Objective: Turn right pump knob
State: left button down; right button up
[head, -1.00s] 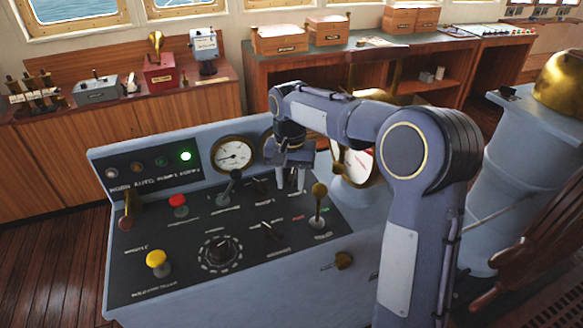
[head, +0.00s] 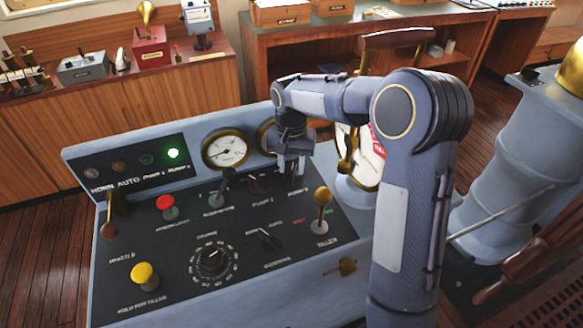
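The grey console with a black panel (head: 150,235) stands in front of me. My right gripper (head: 291,175) points down over the panel's upper right, at the right pump knob's place. Its two pale fingers show a gap between them. The right pump knob is mostly hidden by the fingers, so I cannot tell whether they touch it. The left pump knob (head: 256,184) is a small dark knob just left of the gripper, above its label. My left gripper is not in view.
A brass-topped lever (head: 322,205) stands close to the right of the gripper. A dark lever (head: 227,182), red button (head: 165,203), yellow button (head: 144,274) and round dial (head: 212,260) are on the panel. A brass gauge (head: 226,149) and lit green lamp (head: 173,153) are behind.

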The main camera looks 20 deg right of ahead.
jog(key=shift+f, duration=1)
jog(key=shift+c, duration=0.4)
grip_shut()
